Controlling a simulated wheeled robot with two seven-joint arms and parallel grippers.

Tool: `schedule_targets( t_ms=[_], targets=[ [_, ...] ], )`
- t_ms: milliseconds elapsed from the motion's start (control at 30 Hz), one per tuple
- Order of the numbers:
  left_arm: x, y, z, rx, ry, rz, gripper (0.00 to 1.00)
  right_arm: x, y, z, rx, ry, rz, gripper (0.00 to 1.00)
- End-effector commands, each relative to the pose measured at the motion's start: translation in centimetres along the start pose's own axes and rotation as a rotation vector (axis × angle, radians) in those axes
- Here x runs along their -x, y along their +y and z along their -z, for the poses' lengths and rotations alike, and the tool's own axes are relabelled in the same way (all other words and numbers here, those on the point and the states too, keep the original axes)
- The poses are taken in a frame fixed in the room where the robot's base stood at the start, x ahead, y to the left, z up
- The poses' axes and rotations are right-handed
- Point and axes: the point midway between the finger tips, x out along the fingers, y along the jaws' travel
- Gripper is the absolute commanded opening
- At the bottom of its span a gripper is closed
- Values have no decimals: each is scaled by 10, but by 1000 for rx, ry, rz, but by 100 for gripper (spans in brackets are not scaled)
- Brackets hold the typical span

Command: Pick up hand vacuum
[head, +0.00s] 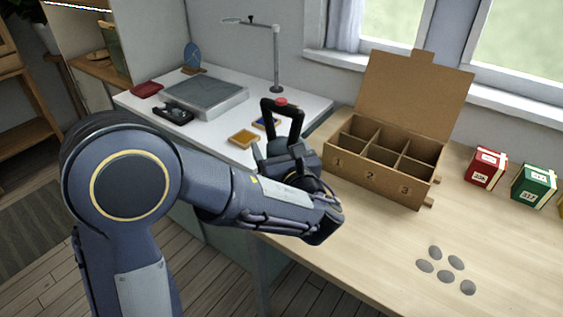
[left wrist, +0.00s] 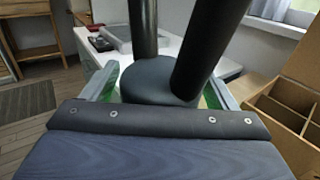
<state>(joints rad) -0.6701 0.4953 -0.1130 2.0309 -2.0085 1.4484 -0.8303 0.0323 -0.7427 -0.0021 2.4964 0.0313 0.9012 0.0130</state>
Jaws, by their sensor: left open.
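The hand vacuum, as I take it, is the dark object with an upright looped handle (head: 298,122) and a red spot on top. It stands near the table edge, left of the cardboard box in the head view. In the left wrist view its two dark posts (left wrist: 207,45) rise from a rounded dark body (left wrist: 158,82). My left gripper (head: 288,165) is at its lower part. The left wrist view shows the open fingers (left wrist: 160,90) on either side of the body, with green showing beside them. The vacuum's lower part is hidden by the gripper. My right gripper is out of view.
A cardboard box (head: 372,178) with numbered compartments and a raised lid stands close to the right. Red (head: 485,168) and green (head: 533,185) boxes and several grey discs (head: 447,265) lie farther right. A lamp (head: 277,60) and grey slab (head: 207,97) stand on the white table behind.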

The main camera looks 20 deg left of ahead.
Motion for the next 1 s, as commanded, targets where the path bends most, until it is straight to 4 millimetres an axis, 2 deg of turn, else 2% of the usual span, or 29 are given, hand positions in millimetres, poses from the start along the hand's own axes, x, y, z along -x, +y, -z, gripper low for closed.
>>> schedule_targets(
  t_ms=[67, 400, 767, 867, 1000],
  targets=[
    [0, 0, 0, 0, 0, 0, 73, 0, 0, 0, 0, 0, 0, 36],
    [0, 0, 0, 0, 0, 0, 28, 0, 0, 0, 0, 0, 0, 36],
    [0, 0, -6, 4, -2, 0, 28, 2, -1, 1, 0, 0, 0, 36],
    [0, 0, -16, 5, -2, -1, 28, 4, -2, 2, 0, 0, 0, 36],
    [1, 1, -38, 8, -3, -1, 28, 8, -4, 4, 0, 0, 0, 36]
  ],
)
